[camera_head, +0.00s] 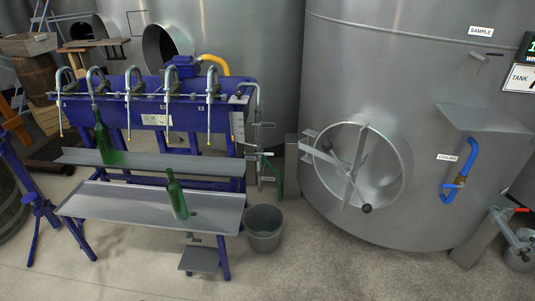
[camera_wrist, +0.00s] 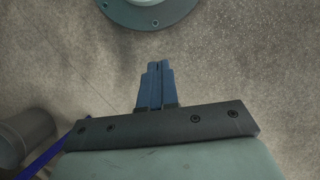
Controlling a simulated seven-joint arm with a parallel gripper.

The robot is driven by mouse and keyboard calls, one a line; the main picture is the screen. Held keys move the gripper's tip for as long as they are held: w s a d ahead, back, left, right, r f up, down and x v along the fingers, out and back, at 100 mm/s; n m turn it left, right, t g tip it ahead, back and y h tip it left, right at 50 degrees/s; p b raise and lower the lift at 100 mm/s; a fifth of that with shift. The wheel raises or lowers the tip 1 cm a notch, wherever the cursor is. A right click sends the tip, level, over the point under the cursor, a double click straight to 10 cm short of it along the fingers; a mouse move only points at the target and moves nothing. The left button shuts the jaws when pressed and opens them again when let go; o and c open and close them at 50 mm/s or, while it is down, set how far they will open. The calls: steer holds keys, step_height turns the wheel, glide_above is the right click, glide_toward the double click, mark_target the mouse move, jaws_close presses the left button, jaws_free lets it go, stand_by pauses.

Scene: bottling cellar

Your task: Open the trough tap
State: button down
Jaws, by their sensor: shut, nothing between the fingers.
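The filler's blue trough (camera_head: 155,115) stands at the left in the head view, with several curved spouts along it. A small dark tap-like fitting (camera_head: 193,237) shows under the steel front tray (camera_head: 120,205); its handle position is too small to tell. A pipe with valve-like parts (camera_head: 262,125) runs down the trough's right end. Which fitting is the trough tap I cannot tell for sure. My gripper (camera_wrist: 154,68) shows only in the wrist view, its blue fingers shut and empty over bare floor. No tap shows in that view.
A green bottle (camera_head: 103,140) stands under a spout and another (camera_head: 177,198) on the front tray. A grey bucket (camera_head: 264,228) is right of the filler. A large steel tank (camera_head: 350,75) with a round hatch fills the right. Floor in front is clear.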

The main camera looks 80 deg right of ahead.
steer(key=s+d+r+m+t+h, duration=0.15)
steer(key=d+r, duration=0.25)
steer(key=d, duration=0.7)
steer(key=d+r+m+t, duration=0.1)
steer(key=d+r+m, duration=0.2)
steer(key=d, duration=0.7)
steer(key=s+d+r+m+t, duration=0.15)
steer(key=d+r, duration=0.25)
steer(key=d, duration=0.7)
steer(key=s+d+r+m+h, duration=0.2)
steer(key=s+d+r, duration=0.5)
steer(key=d, duration=0.3)
steer(key=s+d+r+m+h, duration=0.1)
steer(key=s+d+r+m, duration=0.1)
steer(key=s+d+r, duration=0.75)
steer(key=s+d+r+m+h, duration=0.15)
steer(key=s+d+r, duration=0.4)
steer(key=d, duration=0.65)
steer(key=s+d+r+h, duration=0.1)
steer(key=d+r+h, duration=0.2)
steer(key=d+r, duration=0.6)
steer(key=shift+d+r, duration=0.25)
steer(key=shift+d, duration=1.45)
